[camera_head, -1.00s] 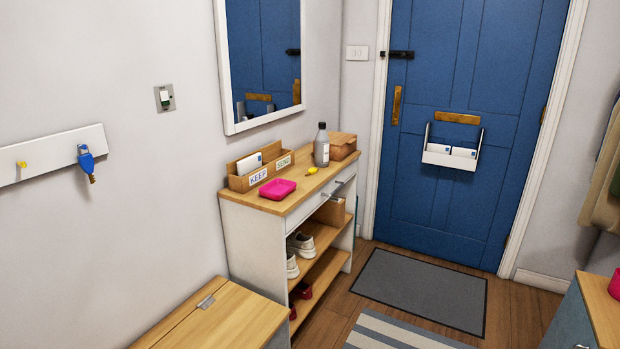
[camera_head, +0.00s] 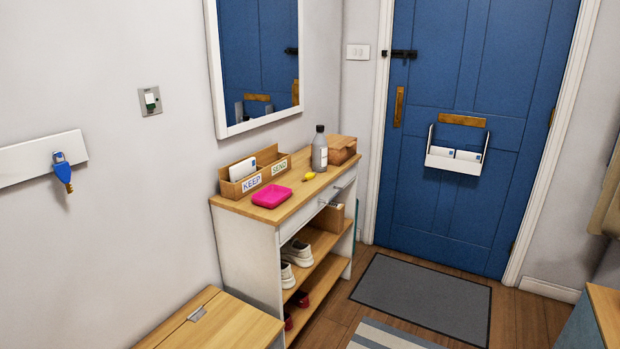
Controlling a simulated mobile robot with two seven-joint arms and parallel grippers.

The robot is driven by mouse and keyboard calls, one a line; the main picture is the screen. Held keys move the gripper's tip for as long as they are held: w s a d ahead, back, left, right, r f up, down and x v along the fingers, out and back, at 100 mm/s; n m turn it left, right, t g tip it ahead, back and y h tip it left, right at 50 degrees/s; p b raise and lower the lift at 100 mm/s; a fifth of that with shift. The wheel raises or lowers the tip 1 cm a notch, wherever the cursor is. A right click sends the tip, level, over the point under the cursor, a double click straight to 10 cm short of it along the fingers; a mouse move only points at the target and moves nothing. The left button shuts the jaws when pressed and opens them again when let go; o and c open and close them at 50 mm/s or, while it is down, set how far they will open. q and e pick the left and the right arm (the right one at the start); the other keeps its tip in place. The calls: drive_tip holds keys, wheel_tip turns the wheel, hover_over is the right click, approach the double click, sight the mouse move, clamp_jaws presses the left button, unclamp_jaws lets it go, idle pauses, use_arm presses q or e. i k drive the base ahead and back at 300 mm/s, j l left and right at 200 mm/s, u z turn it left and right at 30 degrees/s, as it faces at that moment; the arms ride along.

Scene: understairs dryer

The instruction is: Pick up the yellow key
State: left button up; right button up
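A small yellow object (camera_head: 309,176), which looks like the yellow key, lies on the wooden top of the shelf unit (camera_head: 290,208). It lies between a pink tray (camera_head: 271,196) and a grey bottle (camera_head: 319,150). It is too small to make out its exact shape. A blue key-like object (camera_head: 62,172) hangs from the white wall rack (camera_head: 30,160) at the left. Neither of my grippers is in view.
A wooden letter box marked KEEP and SEND (camera_head: 240,186) and a wooden box (camera_head: 341,149) stand on the same top. A wooden bench (camera_head: 228,325) is at the lower left. A grey mat (camera_head: 424,298) lies before the blue door (camera_head: 440,220). A cabinet (camera_head: 604,312) stands at the right.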

sight(309, 176)
drive_tip(key=i+l+u, duration=0.1)
drive_tip(key=i+l, duration=0.2)
drive_tip(key=i+l+u, duration=0.1)
drive_tip(key=i+l, duration=0.2)
drive_tip(key=i+l+u, duration=0.1)
drive_tip(key=i+l, duration=0.2)
drive_tip(key=i+l+u, duration=0.1)
drive_tip(key=i+l, duration=0.2)
drive_tip(key=i+l+u, duration=0.1)
drive_tip(key=i+l, duration=0.15)
drive_tip(key=l, duration=0.25)
drive_tip(key=i+l+u, duration=0.1)
drive_tip(key=i+l, duration=0.15)
drive_tip(key=l, duration=0.15)
drive_tip(key=i+l+u, duration=0.1)
drive_tip(key=i+l, duration=0.15)
drive_tip(key=l, duration=0.15)
drive_tip(key=i+l+u, duration=0.1)
drive_tip(key=i+l, duration=0.15)
drive_tip(key=l, duration=0.2)
